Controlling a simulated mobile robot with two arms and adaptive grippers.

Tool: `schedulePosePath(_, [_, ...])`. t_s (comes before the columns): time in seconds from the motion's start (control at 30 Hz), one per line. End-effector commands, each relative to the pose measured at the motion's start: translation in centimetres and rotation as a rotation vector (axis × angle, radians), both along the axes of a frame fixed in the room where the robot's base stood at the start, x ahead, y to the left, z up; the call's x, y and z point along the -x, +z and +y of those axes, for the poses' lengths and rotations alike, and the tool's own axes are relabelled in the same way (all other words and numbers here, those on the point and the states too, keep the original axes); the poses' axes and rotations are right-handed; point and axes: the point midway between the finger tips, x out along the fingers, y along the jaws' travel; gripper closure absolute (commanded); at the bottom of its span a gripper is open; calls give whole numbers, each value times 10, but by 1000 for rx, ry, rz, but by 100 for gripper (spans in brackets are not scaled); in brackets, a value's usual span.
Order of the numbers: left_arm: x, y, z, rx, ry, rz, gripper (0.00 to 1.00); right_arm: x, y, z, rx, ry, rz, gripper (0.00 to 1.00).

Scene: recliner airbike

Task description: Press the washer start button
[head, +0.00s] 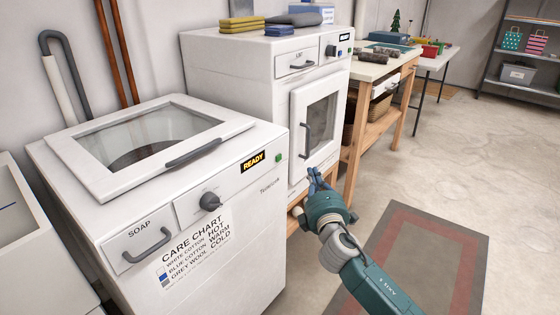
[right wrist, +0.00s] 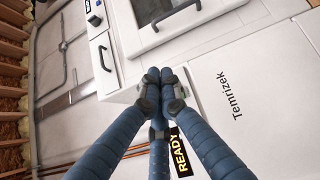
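The white washer (head: 195,215) stands at front left with its glass lid closed. Its panel has an orange-lit READY display (head: 253,162), a dark knob (head: 210,201) and a small green button (head: 278,157) near the right edge. My right gripper (head: 316,178) is right of the button and apart from it in the head view. In the right wrist view the gripper's (right wrist: 158,76) blue fingers meet at their tips with nothing between them. My left gripper is not in view.
A white dryer (head: 235,75) with a glass front door stands behind the washer, folded cloths (head: 242,24) on top. A wooden workbench (head: 372,68) is beyond it. A grey, red-bordered mat (head: 425,250) lies on the open floor at right. A sink (head: 25,235) is at far left.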

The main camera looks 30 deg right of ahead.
Motion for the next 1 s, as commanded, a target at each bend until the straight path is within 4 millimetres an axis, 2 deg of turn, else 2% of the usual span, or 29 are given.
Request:
schedulePosePath(0.17, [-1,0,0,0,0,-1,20,-2,-1,1,-1,0,1,100])
schedulePosePath(0.3, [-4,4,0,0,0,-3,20,-11,-2,4,-3,0,0,100])
schedulePosePath(0.7, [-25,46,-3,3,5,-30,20,-61,-2,25,-4,-1,0,100])
schedulePosePath(1.0, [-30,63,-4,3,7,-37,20,-80,-2,33,-3,0,2,100])
